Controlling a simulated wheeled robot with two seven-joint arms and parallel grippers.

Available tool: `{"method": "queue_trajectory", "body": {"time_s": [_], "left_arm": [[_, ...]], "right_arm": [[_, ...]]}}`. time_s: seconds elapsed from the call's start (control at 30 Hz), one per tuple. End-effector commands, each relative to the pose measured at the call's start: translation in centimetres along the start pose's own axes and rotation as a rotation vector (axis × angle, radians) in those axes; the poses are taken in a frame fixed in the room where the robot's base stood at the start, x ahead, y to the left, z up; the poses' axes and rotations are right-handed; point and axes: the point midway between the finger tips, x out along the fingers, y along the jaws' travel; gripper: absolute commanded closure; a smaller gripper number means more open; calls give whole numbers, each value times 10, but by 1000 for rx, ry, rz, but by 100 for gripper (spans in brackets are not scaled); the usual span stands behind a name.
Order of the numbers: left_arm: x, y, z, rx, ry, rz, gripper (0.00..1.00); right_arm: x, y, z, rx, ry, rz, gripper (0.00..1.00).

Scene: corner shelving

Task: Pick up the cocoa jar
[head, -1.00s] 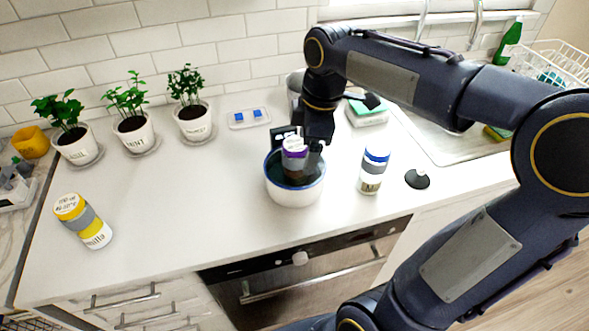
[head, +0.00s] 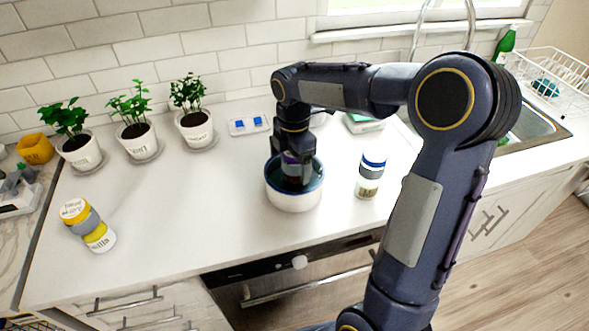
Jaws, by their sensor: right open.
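A yellow and grey jar (head: 89,226) at the left has a label ending in "illa". My left gripper is not in view.
Several potted herbs (head: 136,140) line the back wall at the left. A small tray with blue pieces (head: 249,124) lies behind the bowl. A sink (head: 537,128) and dish rack (head: 560,75) are at the right. The counter (head: 180,215) left of the bowl is clear.

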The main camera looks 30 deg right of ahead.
Motion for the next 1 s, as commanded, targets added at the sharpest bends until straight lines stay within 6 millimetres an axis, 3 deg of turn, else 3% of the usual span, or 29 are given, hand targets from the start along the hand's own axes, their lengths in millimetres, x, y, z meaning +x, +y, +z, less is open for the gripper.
{"method": "queue_trajectory", "body": {"time_s": [0.23, 0.7, 1.0], "left_arm": [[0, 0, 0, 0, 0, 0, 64], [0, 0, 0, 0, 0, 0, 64], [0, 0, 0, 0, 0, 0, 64]], "right_arm": [[2, 0, 0, 1, 0, 1, 22], [1, 0, 0, 1, 1, 2, 82], [-4, 1, 0, 1, 1, 3, 82]]}}
